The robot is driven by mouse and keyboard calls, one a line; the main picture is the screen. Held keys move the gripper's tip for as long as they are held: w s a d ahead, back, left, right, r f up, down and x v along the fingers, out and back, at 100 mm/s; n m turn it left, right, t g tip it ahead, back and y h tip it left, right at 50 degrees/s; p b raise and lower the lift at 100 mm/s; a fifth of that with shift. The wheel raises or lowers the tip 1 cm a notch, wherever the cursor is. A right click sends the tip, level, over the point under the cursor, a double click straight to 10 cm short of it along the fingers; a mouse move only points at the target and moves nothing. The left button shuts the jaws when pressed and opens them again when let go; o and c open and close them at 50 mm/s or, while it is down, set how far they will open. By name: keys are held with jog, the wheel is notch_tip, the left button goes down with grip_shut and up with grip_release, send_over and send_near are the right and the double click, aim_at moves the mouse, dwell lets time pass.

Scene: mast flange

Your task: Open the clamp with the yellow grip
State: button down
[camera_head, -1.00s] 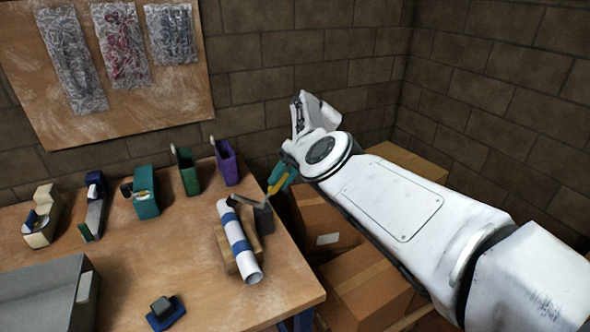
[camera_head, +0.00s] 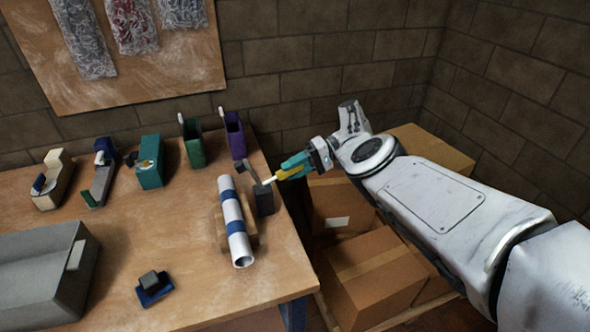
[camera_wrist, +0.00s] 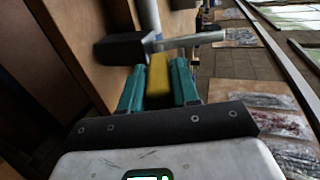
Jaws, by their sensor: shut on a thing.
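The clamp has a dark block base (camera_head: 264,200) at the table's right edge, beside a white tube with blue bands (camera_head: 234,211). Its dark arm (camera_head: 250,172) points up and to the left, apart from the tube. The yellow grip (camera_head: 284,174) points out to the right, past the table edge. My gripper (camera_head: 293,167) has teal fingers shut around this grip. In the wrist view the yellow grip (camera_wrist: 157,76) sits between both fingers, with the dark base (camera_wrist: 121,47) and the arm (camera_wrist: 190,41) beyond it. The fingers partly hide the grip.
The tube rests on a wooden block (camera_head: 221,231). Tape dispensers and green and purple holders (camera_head: 235,137) line the table's back. A grey box (camera_head: 35,275) and a small blue-based item (camera_head: 153,288) lie in front. Cardboard boxes (camera_head: 372,275) stand below my arm.

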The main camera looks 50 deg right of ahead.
dwell(0.3)
jog(key=c, duration=0.9)
grip_release()
jog(key=shift+d, duration=0.1)
jog(key=shift+b+v, duration=2.5)
jog(key=shift+v, duration=2.9)
jog(key=shift+s+f, duration=0.1)
